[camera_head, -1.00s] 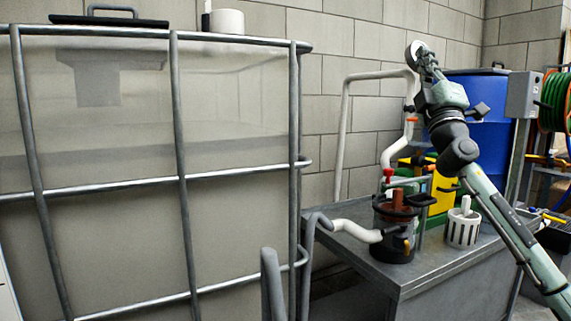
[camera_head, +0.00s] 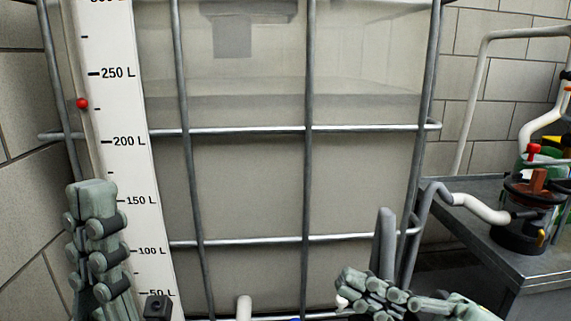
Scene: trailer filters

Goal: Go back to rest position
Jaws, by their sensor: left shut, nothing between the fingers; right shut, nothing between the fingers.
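My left gripper (camera_head: 92,198) stands upright at the lower left, in front of the white volume scale. Its fingers are together with nothing between them. My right gripper (camera_head: 352,287) is low in the picture, right of centre, in front of the tank's lower right part. It is shut and empty, and its arm comes in from the lower right. Both grippers appear apart from the tank frame, though depth is hard to judge.
A caged tank (camera_head: 270,190) with metal bars fills the middle. A white litre scale (camera_head: 121,170) with a red marker (camera_head: 82,103) stands on its left. A grey bench (camera_head: 475,244) with a dark filter housing (camera_head: 522,235) and white hose (camera_head: 480,208) is at the right.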

